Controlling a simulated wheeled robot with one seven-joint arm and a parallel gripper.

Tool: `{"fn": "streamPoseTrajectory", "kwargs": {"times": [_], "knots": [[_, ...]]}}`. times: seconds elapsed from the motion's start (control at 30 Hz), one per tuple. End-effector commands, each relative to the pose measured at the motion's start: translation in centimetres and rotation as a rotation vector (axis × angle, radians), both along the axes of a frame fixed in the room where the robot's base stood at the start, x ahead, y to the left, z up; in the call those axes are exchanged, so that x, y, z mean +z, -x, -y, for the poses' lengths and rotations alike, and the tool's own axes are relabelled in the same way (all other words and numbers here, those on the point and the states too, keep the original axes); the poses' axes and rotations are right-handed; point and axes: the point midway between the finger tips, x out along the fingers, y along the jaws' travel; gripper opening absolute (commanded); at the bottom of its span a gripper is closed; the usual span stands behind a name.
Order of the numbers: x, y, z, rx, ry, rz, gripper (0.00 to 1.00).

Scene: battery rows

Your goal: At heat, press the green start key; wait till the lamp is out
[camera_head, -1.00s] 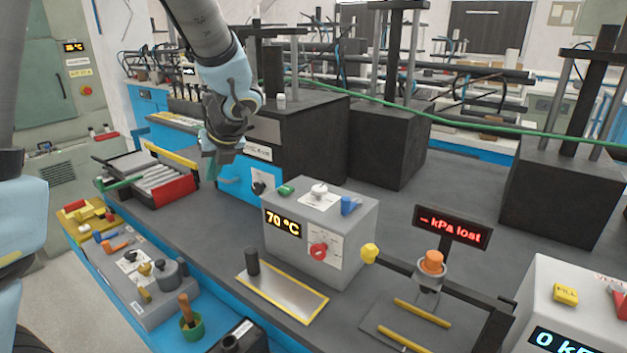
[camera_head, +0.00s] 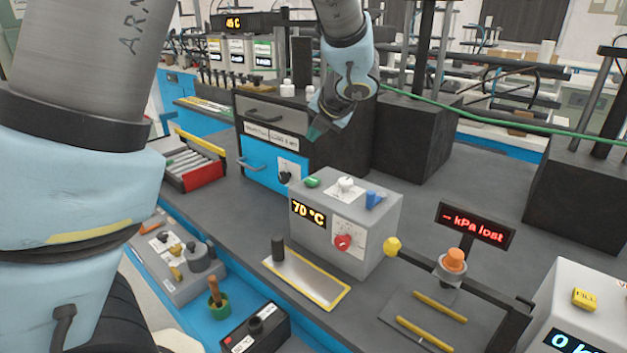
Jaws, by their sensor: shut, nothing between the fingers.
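The grey heater box (camera_head: 353,235) stands on the dark bench, with a lit yellow display (camera_head: 309,214) reading 70 °C.
A blue and grey drawer unit (camera_head: 263,165) stands behind the box. A metal plate with yellow edges (camera_head: 312,278) lies in front. A red sign reading kPa lost (camera_head: 473,226) and an orange-capped post (camera_head: 454,262) stand to the right.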

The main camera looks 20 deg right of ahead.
Motion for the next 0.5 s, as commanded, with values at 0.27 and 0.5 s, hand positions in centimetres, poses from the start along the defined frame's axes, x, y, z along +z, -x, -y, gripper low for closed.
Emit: {"fn": "streamPoseTrajectory", "kwargs": {"times": [0.27, 0.5], "knots": [[-2.1, 0.0, 0.0, 0.001, 0.001, 0.0, 0.0], [-5.4, 0.0, 0.0, 0.001, 0.001, 0.0, 0.0]]}}
